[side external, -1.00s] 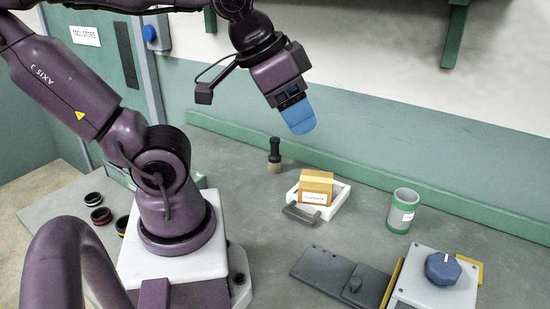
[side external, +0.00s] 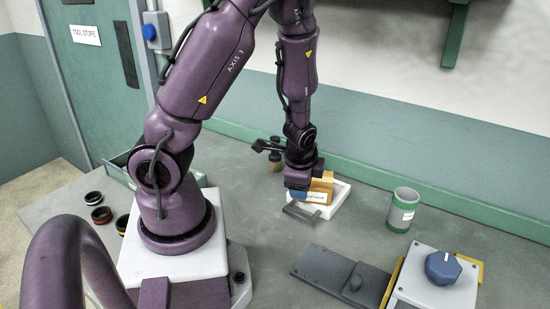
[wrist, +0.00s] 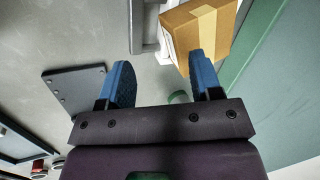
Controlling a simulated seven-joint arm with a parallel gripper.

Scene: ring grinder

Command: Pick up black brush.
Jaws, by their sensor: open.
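The black brush (side external: 276,162) stands on the bench by the green back rail in the side view, tan bristles down. My arm's wrist partly covers its dark handle. I cannot make out the brush in the wrist view. My gripper (side external: 298,196) is low, in front of and to the right of the brush, close by the cardboard box. In the wrist view my gripper (wrist: 162,76) has its two blue fingers spread wide with nothing held between them.
The cardboard box (side external: 325,180) sits in a white tray (side external: 340,198), with a grey block (side external: 301,213) in front. A green cup (side external: 402,212) stands to the right. A dark plate (side external: 322,268) and a blue-knobbed unit (side external: 442,268) lie nearer. Dark rings (side external: 101,215) lie left.

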